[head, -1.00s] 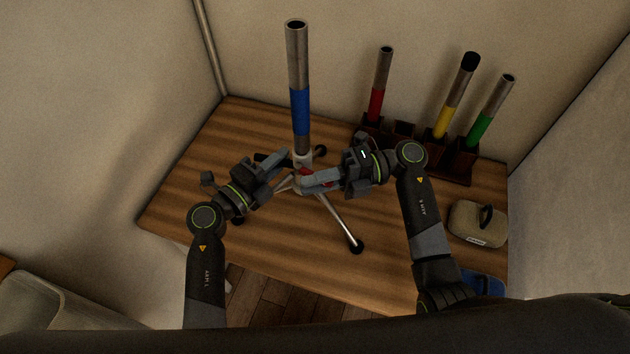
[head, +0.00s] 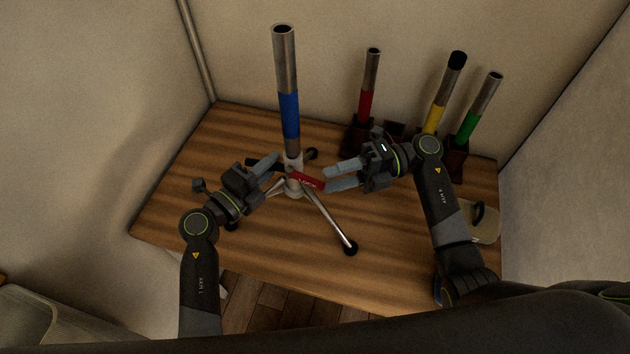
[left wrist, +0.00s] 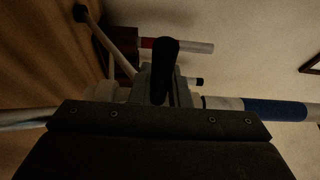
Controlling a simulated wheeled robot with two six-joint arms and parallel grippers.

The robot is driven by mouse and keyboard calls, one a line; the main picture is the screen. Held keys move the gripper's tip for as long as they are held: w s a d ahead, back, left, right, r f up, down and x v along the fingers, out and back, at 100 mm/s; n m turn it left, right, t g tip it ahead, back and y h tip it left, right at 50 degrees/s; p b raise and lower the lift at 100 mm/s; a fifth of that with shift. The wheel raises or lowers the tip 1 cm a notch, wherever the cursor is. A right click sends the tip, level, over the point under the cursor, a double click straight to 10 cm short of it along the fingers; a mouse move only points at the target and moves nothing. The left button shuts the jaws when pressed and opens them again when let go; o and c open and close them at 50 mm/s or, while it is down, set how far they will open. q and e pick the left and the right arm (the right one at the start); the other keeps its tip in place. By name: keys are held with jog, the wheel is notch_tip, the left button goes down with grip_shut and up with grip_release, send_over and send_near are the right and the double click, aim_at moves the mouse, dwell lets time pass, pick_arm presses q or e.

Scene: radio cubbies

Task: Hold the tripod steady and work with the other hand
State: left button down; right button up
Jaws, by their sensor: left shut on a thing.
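The tripod (head: 325,222) stands on the table with its legs spread. A metal tube with a blue band (head: 289,115) rises upright from its pale collar. A red lever (head: 307,181) with small lettering sticks out to the right of the collar. My left gripper (head: 270,168) is shut on the tripod at the collar's left side, by a black handle. The black handle (left wrist: 165,70) shows between the fingers in the left wrist view; the exact contact is hidden.
Red (head: 368,100), yellow (head: 436,115) and green-banded (head: 468,123) tubes stand in dark cubbies at the table's back right. A beige case (head: 487,222) sits at the right edge, partly behind my right arm. The table's left part (head: 185,185) is clear.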

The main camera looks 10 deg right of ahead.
pick_arm(q)
jog(key=shift+f, duration=0.15)
pick_arm(e)
jog(key=v, duration=0.6)
pick_arm(q)
jog(key=c, duration=1.3)
grip_release()
